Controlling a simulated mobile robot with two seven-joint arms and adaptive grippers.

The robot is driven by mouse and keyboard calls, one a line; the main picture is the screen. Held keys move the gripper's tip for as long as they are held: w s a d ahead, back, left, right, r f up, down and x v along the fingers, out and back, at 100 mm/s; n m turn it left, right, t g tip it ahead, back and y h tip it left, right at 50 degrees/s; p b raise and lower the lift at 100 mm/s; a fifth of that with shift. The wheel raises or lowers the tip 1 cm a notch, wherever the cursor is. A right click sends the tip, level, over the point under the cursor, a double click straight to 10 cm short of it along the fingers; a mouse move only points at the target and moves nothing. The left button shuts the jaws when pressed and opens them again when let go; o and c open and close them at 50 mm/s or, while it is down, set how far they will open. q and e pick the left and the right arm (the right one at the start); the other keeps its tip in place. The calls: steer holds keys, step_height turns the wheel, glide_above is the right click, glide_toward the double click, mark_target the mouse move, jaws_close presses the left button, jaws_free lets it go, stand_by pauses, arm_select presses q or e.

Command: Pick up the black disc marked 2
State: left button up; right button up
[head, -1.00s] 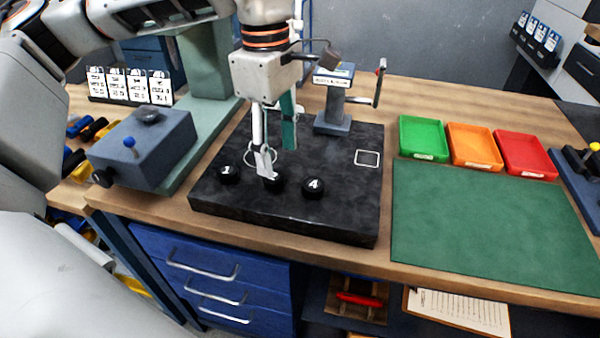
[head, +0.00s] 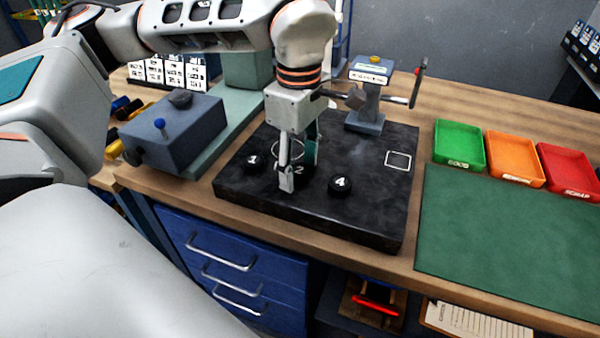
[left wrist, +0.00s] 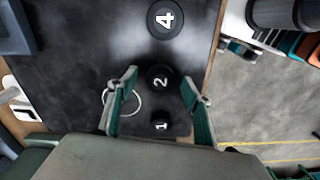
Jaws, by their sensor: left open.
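The black disc marked 2 (head: 300,170) stands on the dark plate (head: 360,215), between the black disc marked 1 (head: 253,163) and the black disc marked 4 (head: 340,185). My left gripper (head: 296,174) is open and points down over disc 2, partly hiding it in the head view. In the left wrist view disc 2 (left wrist: 159,80) lies between the two spread fingers (left wrist: 160,90), with a gap at each side. Disc 4 (left wrist: 165,18) is above it there, and disc 1 (left wrist: 161,126) below. My right gripper is not in view.
A stand with a side lever (head: 367,110) rises at the plate's back. A blue-grey block (head: 175,135) is at left. Green (head: 459,146), orange (head: 515,159) and red (head: 568,173) trays and a clear green mat (head: 515,235) are at right. A white circle outline lies behind disc 2.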

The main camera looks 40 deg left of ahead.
arm_select(q)
steer(key=c, duration=1.4)
steer(key=shift+r, duration=0.1)
